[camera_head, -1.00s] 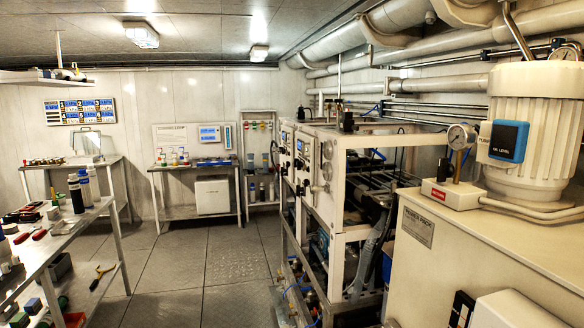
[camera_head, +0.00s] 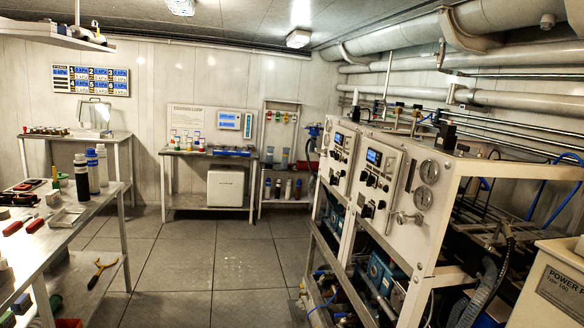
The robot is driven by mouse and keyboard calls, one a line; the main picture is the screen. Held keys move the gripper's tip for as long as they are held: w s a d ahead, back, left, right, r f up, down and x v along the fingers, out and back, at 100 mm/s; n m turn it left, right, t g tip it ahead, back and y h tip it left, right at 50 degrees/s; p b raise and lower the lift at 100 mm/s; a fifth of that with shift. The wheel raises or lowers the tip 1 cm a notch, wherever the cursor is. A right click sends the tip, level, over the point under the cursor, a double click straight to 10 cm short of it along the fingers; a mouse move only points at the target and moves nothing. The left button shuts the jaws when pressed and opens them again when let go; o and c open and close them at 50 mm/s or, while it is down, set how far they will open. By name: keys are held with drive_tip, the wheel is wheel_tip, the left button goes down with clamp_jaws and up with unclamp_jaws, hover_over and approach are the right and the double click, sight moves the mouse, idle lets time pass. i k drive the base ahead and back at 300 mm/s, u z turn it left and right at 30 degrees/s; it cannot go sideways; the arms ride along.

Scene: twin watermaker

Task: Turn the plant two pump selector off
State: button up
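Two white control panels stand side by side on a white frame at the right. The nearer panel (camera_head: 391,176) has a small blue display, black knobs (camera_head: 371,180) and switches, with two round gauges (camera_head: 427,172) to its right. The farther panel (camera_head: 338,160) has a similar display and black knobs. The labels are too small to tell which panel is plant two, and the selector's position cannot be read. My gripper is not in view.
A workbench (camera_head: 60,222) with bottles and tools runs along the left. The tiled floor (camera_head: 225,262) between it and the panel frame is clear. A small table (camera_head: 206,154) stands at the back wall. Pipes run overhead at right; a power pack (camera_head: 557,285) is at lower right.

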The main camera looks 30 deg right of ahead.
sight(370, 180)
drive_tip(key=u, duration=0.1)
drive_tip(key=i, duration=1.35)
drive_tip(key=z, duration=0.65)
drive_tip(key=i, duration=0.8)
drive_tip(key=z, duration=0.5)
drive_tip(key=k, duration=0.9)
drive_tip(key=z, duration=0.2)
drive_tip(key=i, duration=0.85)
drive_tip(key=u, duration=0.1)
